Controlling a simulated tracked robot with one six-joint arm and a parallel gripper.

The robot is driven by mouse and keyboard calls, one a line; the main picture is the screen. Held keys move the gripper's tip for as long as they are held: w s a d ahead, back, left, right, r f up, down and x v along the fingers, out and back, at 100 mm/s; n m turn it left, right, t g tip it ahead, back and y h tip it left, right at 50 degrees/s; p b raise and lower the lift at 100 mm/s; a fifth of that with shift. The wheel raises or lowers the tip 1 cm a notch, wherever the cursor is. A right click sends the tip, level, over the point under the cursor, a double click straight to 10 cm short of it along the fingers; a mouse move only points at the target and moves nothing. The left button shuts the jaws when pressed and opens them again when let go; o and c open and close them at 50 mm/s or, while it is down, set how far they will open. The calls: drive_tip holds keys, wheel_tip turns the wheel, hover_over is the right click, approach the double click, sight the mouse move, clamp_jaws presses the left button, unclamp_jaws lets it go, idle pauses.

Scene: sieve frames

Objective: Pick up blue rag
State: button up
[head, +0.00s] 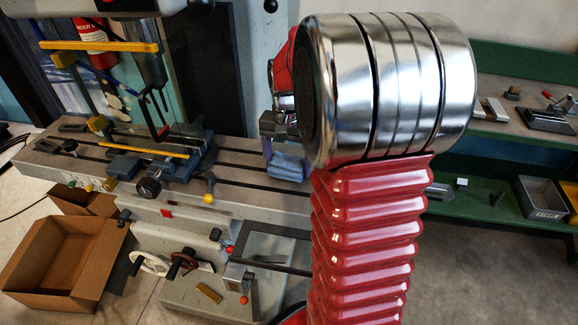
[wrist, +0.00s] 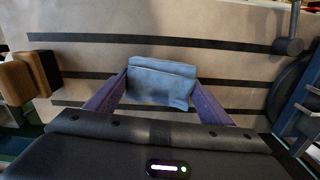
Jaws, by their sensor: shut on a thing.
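The blue rag (wrist: 160,82) is a folded light-blue cloth. In the wrist view it sits between the two purple fingers of my gripper (wrist: 157,92), which are shut on it. In the head view the rag (head: 287,166) shows just left of my red arm, over the slotted machine table. My gripper (head: 272,146) is partly hidden there behind my arm's silver joint. I cannot tell whether the rag touches the table.
The slotted machine table (head: 245,176) carries a blue vise (head: 185,150) at its left. Cardboard boxes (head: 62,262) stand on the floor at lower left. A green shelf (head: 480,190) with small parts stands at right.

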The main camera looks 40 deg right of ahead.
sight(288, 161)
wheel_tip(288, 161, up, 9)
drive_tip(key=shift+f, duration=0.1)
idle(0.6)
drive_tip(key=o, duration=0.5)
drive_tip(key=c, duration=0.4)
drive_tip(key=shift+s, duration=0.1)
